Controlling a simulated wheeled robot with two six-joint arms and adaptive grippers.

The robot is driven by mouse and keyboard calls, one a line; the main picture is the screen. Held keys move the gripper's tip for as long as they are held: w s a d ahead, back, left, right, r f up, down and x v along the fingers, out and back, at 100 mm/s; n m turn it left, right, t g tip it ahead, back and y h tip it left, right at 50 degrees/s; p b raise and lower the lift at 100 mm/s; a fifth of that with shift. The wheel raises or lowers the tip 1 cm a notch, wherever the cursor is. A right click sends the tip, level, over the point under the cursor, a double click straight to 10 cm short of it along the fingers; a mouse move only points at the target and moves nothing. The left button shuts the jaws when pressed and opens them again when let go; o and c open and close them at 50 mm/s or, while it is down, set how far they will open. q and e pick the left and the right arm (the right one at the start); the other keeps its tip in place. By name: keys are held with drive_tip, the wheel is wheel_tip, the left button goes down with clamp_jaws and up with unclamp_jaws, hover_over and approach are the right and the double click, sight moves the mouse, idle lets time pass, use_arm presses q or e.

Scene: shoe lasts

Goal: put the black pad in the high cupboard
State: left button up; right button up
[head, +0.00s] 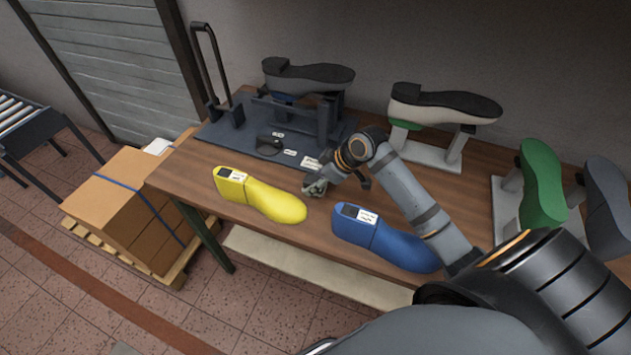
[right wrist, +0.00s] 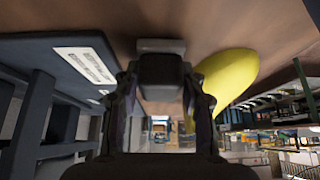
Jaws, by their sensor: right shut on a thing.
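My right gripper (head: 318,185) is low over the table between the yellow last and the press. In the right wrist view its fingers (right wrist: 160,85) are shut on a small dark grey block (right wrist: 162,72) with a paler end. I cannot tell for sure whether this block is the black pad; in the head view it is mostly hidden by the gripper. A dark flat piece (head: 269,146) lies on the press base, apart from the gripper. No high cupboard shows in either view. My left gripper is not in view.
A yellow last (head: 265,198) and a blue last (head: 385,238) lie at the front of the table (head: 180,173). The press base (head: 222,133) stands behind. Shoes on stands (head: 440,104) and a green last (head: 541,185) are at right. Boxes (head: 110,200) stand left.

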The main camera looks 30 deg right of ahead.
drive_tip(key=shift+f, duration=0.15)
drive_tip(key=shift+f, duration=0.1)
drive_tip(key=o, duration=1.2)
drive_tip(key=shift+p+v, duration=1.9)
drive_tip(key=shift+v, duration=4.3)
drive_tip(key=shift+a, duration=0.15)
